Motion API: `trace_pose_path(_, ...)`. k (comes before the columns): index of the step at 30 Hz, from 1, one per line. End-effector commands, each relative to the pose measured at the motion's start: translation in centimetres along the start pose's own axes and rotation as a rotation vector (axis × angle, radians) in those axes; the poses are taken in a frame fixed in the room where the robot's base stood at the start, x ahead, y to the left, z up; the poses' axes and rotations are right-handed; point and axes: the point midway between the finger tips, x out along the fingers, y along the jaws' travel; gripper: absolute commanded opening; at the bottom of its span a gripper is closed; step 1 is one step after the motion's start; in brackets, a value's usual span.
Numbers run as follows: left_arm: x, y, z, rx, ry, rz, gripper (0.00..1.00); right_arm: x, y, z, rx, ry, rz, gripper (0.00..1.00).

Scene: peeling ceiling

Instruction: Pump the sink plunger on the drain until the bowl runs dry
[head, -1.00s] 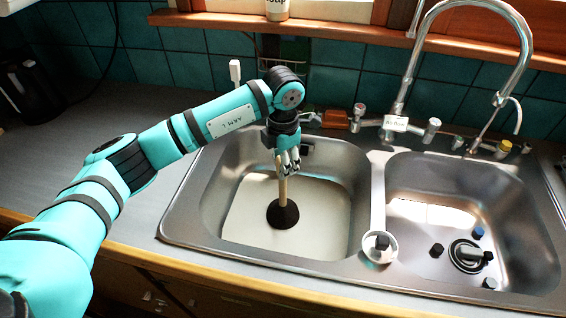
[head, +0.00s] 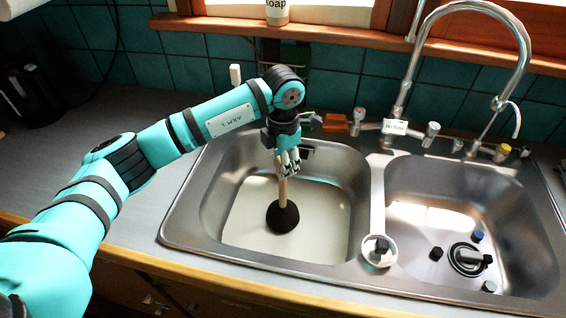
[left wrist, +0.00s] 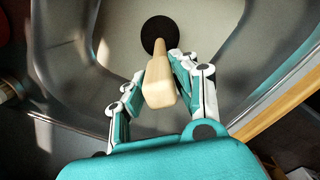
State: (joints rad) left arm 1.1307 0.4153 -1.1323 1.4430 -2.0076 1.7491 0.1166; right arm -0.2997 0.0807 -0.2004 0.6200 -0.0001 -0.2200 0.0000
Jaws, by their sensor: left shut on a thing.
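The plunger has a black rubber cup (head: 283,216) and a pale wooden handle (head: 283,190). It stands nearly upright in the left sink bowl (head: 222,222), cup down on the bottom. My left gripper (head: 287,165) is shut on the upper handle. In the left wrist view the handle (left wrist: 160,84) runs between the fingers of my left gripper (left wrist: 157,88) to the cup (left wrist: 158,34). A pale, cloudy surface covers the bowl's bottom; I cannot tell how deep any water is. The cup hides the drain. My right gripper is not in view.
The right bowl (head: 420,225) holds a drain strainer (head: 468,258) and several small dark pieces. A white cup (head: 378,250) sits on the front of the divider. The tall faucet (head: 400,95) rises behind. A kettle (head: 30,92) stands far left; the left counter (head: 110,115) is mostly clear.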

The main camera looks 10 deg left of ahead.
Motion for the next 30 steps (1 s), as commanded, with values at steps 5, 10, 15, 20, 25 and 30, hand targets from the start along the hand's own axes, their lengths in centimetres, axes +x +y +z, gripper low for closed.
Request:
trace_pose_path(5, 1.3, 0.0, 0.0, 0.000, -0.001, 0.001, 0.00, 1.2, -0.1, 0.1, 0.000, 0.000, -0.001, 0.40)
trace_pose_path(10, 1.2, 0.0, 0.0, 0.000, -0.001, 0.001, 0.00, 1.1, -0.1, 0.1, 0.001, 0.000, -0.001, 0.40)
trace_pose_path(15, 0.5, 0.0, 0.0, 0.000, -0.002, 0.001, 0.00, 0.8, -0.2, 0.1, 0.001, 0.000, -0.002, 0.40)
trace_pose_path(20, -0.6, 0.0, 0.0, -0.001, -0.002, 0.001, 0.00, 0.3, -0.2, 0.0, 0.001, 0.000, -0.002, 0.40)
trace_pose_path(25, -0.6, 0.0, 0.0, -0.001, -0.001, 0.000, 0.00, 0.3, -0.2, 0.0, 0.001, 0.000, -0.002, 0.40)
trace_pose_path(30, -0.6, 0.0, 0.0, -0.001, -0.001, 0.000, 0.00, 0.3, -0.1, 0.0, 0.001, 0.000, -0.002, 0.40)
